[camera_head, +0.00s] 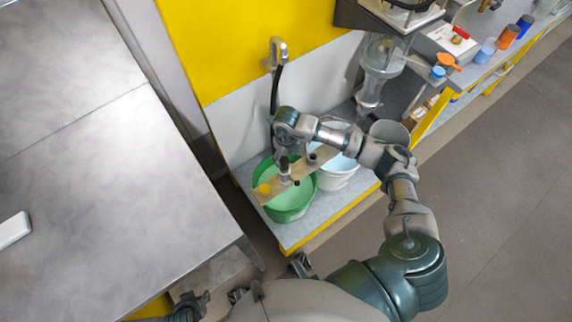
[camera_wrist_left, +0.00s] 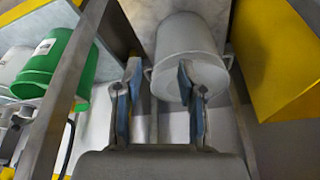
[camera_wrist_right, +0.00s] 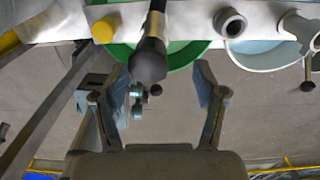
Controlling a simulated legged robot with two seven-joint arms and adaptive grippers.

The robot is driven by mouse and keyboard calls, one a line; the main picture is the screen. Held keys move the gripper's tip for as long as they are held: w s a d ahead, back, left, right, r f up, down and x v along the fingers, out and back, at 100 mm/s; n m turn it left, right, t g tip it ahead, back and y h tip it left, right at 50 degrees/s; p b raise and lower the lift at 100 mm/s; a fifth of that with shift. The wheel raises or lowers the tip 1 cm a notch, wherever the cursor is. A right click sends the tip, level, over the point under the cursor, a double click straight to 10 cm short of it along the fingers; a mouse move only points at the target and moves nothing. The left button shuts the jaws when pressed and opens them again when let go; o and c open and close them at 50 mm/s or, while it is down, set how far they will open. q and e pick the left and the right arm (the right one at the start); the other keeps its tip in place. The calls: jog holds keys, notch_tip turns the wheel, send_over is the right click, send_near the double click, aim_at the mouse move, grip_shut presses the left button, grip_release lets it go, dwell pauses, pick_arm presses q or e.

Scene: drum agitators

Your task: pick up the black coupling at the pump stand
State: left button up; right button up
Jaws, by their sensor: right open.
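A beige board (camera_head: 265,195) lies across a green bucket (camera_head: 290,208). On it stands a silver fitting with a black top (camera_head: 284,163), beside a yellow knob (camera_head: 265,189). In the right wrist view, a black rounded end (camera_wrist_right: 149,62) on a rod and a dark ring (camera_wrist_right: 230,22) show; I cannot tell which is the coupling. My right gripper (camera_head: 284,147) is above the board; its fingers (camera_wrist_right: 162,82) are open, with the black end just beyond and between their tips. My left gripper (camera_wrist_left: 160,75) is open and empty, facing a grey pot (camera_wrist_left: 190,45).
A white bucket (camera_head: 340,172) stands right of the green one on a yellow-edged grey shelf (camera_head: 305,235). A clear funnel (camera_head: 380,60) hangs behind it. A bench (camera_head: 475,72) with cups is at the upper right. A metal table (camera_head: 90,180) fills the left.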

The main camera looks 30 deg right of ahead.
aim_at(282, 161)
jog(key=f, duration=0.1)
jog(key=a+f, duration=0.1)
jog(key=a+f+b, duration=0.1)
jog(key=f, duration=0.1)
jog(key=shift+s, duration=0.1)
jog(key=shift+f, duration=0.35)
jog(key=shift+d+f, duration=0.1)
jog(key=shift+d, duration=0.75)
jog(key=c, duration=1.2)
jog(key=shift+a, duration=0.35)
grip_shut()
pick_arm(q)
jog(key=w+t, duration=0.1)
jog(key=w, duration=0.1)
jog(key=w+t, duration=0.1)
jog(key=w, duration=0.1)
jog(key=shift+w+d+h, duration=0.1)
jog(key=shift+w+h, duration=0.1)
jog(key=shift+h, duration=0.2)
pick_arm(e)
jog(key=shift+a, duration=0.25)
